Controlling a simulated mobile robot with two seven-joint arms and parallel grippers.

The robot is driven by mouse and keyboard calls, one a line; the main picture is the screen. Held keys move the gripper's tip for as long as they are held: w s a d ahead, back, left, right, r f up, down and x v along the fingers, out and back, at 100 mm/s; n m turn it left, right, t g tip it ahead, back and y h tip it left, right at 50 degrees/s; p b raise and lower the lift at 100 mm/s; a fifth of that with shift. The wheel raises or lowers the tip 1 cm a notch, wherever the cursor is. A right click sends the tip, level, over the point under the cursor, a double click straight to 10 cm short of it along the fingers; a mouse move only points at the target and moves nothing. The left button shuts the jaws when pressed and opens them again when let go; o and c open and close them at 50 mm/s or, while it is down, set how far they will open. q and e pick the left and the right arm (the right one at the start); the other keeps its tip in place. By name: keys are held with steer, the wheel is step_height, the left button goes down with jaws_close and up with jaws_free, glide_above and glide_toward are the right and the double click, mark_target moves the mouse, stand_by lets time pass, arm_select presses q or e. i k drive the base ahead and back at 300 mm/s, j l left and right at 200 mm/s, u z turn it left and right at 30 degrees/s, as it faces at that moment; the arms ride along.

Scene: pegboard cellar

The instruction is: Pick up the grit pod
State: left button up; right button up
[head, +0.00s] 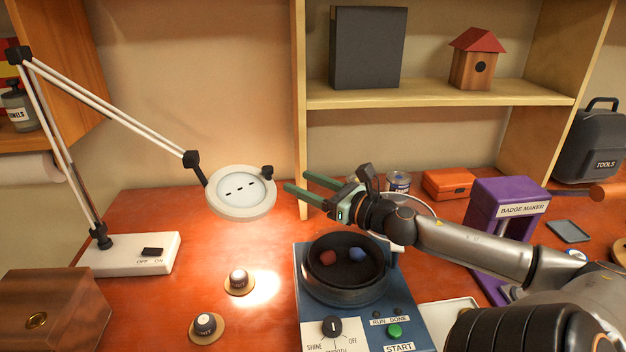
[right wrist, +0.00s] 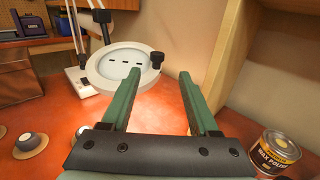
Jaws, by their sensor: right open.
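Two small grey-and-white pods sit on round wooden discs on the orange bench, left of the tumbler machine. The far pod (head: 238,279) is in the lamp's bright pool, and the near pod (head: 205,325) is closer to the front. Their labels are too small to read, so I cannot tell which is the grit pod. One pod (right wrist: 29,142) shows at the left of the right wrist view. My right gripper (head: 296,181) is open and empty, raised above the bench beyond the pods, its green fingers (right wrist: 159,76) pointing toward the magnifier lamp. My left gripper is not in view.
The magnifier lamp head (head: 241,215) hangs left of my right gripper. The tumbler (head: 307,285) holds a red and a blue stone. A wooden box (head: 45,310) stands front left. A wax polish tin (right wrist: 275,151) and a purple badge maker (head: 478,222) stand to the right.

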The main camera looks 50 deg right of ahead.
mark_target(239, 278)
steer(key=k+j, duration=0.35)
steer(key=j, duration=0.2)
steer(key=k+j, duration=0.35)
steer(key=j, duration=0.15)
steer(key=k+j, duration=0.35)
steer(key=j, duration=0.2)
